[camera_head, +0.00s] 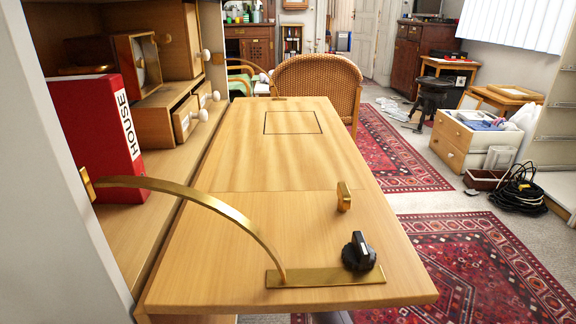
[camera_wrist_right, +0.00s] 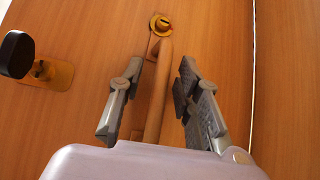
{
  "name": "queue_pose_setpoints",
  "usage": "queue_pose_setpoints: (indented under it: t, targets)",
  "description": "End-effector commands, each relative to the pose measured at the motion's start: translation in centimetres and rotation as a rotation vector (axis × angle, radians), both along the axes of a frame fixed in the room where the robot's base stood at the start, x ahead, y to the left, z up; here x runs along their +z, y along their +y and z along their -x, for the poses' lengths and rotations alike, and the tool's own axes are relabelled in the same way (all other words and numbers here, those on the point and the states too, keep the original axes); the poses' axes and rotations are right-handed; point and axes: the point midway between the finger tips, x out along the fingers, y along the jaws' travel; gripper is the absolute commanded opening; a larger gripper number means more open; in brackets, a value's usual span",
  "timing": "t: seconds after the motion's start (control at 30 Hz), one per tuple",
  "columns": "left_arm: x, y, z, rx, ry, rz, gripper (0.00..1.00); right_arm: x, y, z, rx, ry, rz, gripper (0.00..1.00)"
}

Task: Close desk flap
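The desk flap (camera_head: 300,170) is a wooden board lying open and about level, out from the cabinet. A curved brass stay (camera_head: 215,207) links the cabinet side to a brass plate (camera_head: 325,278) near the flap's front end. A black knob (camera_head: 359,252) and a small brass fitting (camera_head: 344,197) are on the flap. In the right wrist view my right gripper (camera_wrist_right: 160,78) is open. Its two fingers are on either side of a bar handle (camera_wrist_right: 157,105) on a wooden face. I cannot tell whether they touch it. My left gripper is not in view.
A red binder (camera_head: 95,135) and small drawers (camera_head: 185,118) stand inside the cabinet. A wicker chair (camera_head: 318,80) is close behind the flap's far end. In the right wrist view, a black knob on a brass mount (camera_wrist_right: 50,73) sits left of my gripper. Rug (camera_head: 470,255) lies right of the flap.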

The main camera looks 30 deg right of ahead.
Motion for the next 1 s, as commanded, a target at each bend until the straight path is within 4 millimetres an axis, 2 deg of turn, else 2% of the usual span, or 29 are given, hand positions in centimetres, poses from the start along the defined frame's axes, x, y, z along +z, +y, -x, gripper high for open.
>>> queue_pose_setpoints:
  t: [0.07,0.47,1.0]
  targets:
    - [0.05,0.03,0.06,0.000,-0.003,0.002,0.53,-0.02,0.01,0.01,0.000,0.000,0.000,0.26]
    - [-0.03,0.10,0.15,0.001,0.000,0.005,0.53,-0.04,0.03,0.02,0.000,0.000,0.000,0.00]
    - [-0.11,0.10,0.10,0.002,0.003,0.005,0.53,-0.07,0.03,0.03,-0.001,0.000,0.001,0.00]
